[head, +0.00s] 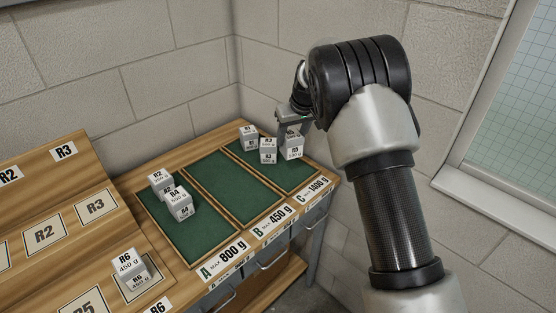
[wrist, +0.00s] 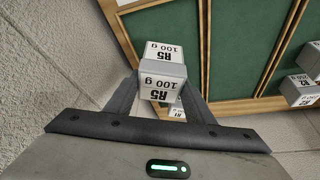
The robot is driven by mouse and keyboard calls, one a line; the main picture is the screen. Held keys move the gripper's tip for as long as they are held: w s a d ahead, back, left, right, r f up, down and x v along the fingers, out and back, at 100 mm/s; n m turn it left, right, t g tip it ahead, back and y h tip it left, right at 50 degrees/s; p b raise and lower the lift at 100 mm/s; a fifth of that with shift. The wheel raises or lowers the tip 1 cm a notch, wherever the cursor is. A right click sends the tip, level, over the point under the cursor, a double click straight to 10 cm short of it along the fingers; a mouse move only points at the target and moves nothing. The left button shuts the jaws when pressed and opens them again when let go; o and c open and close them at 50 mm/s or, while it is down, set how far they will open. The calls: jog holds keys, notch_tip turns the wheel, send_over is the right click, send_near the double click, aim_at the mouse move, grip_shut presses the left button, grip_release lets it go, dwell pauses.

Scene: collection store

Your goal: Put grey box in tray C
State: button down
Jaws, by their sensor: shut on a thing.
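A small grey box labelled R5, 100 g (head: 293,153) is between the fingers of my gripper (head: 292,124). In the wrist view the same box (wrist: 162,68) sits between the two dark fingertips (wrist: 160,98), which are shut on it. It is over the back right part of tray C (head: 296,181), the green-lined tray marked max 1400 g. I cannot tell whether it touches the tray floor. Two more grey boxes (head: 249,138) (head: 268,151) stand in tray C just left of it. My gripper partly hides the back of the tray.
Tray B (head: 235,185) is empty. Tray A (head: 190,238) holds grey boxes labelled R2 (head: 160,182) and R4 (head: 181,205). A box labelled R6 (head: 131,266) stands on the wooden rack at left. Block walls (head: 265,60) rise close behind the bench.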

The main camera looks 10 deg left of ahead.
jog(key=shift+f, duration=4.2)
jog(key=shift+f, duration=0.1)
jog(key=shift+w+f, duration=0.1)
jog(key=c, duration=0.8)
grip_release()
jog(key=shift+c, duration=0.2)
